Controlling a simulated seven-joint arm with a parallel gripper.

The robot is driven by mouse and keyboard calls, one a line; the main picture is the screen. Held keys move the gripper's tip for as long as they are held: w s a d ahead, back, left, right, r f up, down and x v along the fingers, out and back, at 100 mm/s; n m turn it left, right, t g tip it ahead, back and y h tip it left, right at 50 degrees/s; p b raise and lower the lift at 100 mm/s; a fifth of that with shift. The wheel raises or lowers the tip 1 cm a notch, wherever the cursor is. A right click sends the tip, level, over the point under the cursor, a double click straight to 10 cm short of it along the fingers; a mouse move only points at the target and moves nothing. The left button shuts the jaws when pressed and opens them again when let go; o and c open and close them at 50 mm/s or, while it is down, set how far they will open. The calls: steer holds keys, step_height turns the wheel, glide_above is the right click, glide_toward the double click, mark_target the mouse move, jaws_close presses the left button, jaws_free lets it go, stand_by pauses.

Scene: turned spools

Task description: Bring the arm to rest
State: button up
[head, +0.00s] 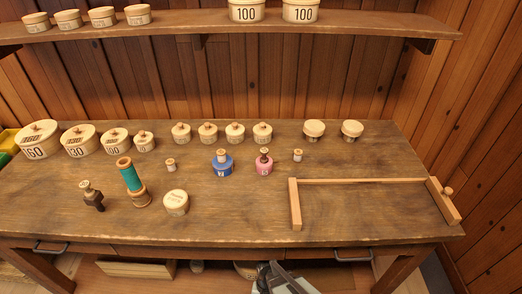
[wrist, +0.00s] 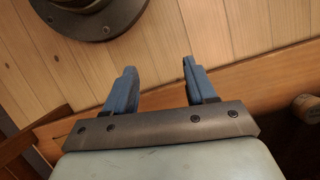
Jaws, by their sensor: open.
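My gripper (wrist: 158,76) shows in the wrist view with its two blue fingers apart. Nothing is between them. Pale wooden planks lie beyond the fingertips. In the head view, a grey and black part of my arm (head: 277,280) shows at the bottom edge, in front of the workbench (head: 240,225) and clear of the things on it. The rest of the arm is out of that picture.
Lidded boxes line the back. A shelf (head: 350,22) hangs above.

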steer(key=s+d+r+g, duration=0.1)
steer(key=s+d+r, duration=0.1)
steer(key=s+d, duration=0.3)
steer(key=s+d+r+n+g, duration=0.1)
steer(key=s+d, duration=0.4)
steer(key=d, duration=0.5)
steer(key=shift+s+d+r+n+g+h, duration=0.3)
steer(key=shift+s+d+r+h, duration=0.05)
steer(key=shift+s+d+h, duration=0.05)
